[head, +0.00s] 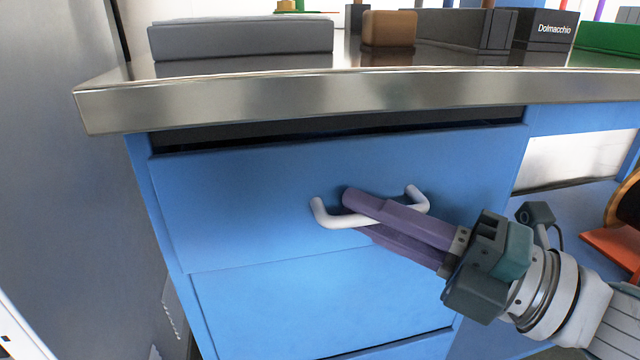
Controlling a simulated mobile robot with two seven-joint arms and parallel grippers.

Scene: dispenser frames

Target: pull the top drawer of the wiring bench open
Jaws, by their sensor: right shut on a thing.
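The wiring bench has a steel top (300,101) over a blue drawer unit. The top drawer (240,190) has a white bar handle (334,218) near its middle. A dark gap shows above the drawer front, under the bench top; I cannot tell from this view how far out the drawer is. My right gripper (352,202) comes in from the lower right, its purple fingers closed around the handle bar and hiding its middle. My left gripper is not in view.
A lower blue drawer (320,300) sits beneath. On the bench top are a grey flat box (240,38), a brown block (389,28) and a dark box marked Dolmacchio (545,30). A grey wall panel (70,180) stands left. An orange item (612,245) is at right.

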